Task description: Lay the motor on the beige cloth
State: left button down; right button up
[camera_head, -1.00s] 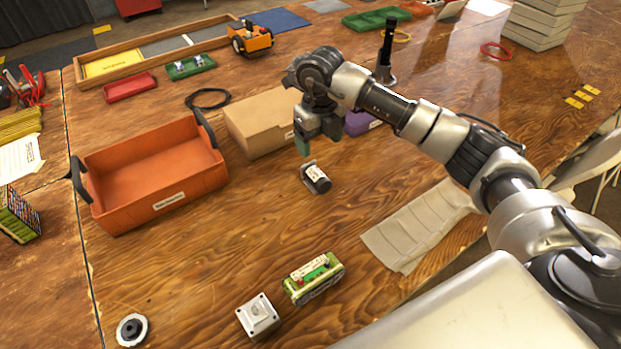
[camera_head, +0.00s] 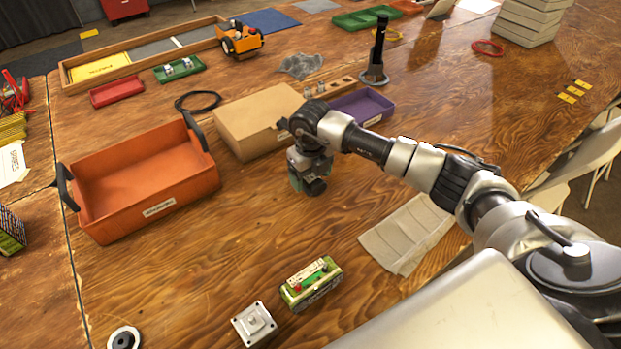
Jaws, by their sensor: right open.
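My left gripper is not in view.
An orange crate (camera_head: 145,185) and a cardboard box (camera_head: 257,121) stand left of my gripper, and a purple tray (camera_head: 362,106) behind it. A green-and-white device (camera_head: 311,283) and a grey square part (camera_head: 254,324) lie in front. The table between motor and cloth is clear.

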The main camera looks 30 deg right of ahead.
jog(key=shift+f, duration=0.4)
jog(key=shift+c, duration=0.4)
jog(key=c, duration=1.2)
jog(key=shift+o, duration=0.2)
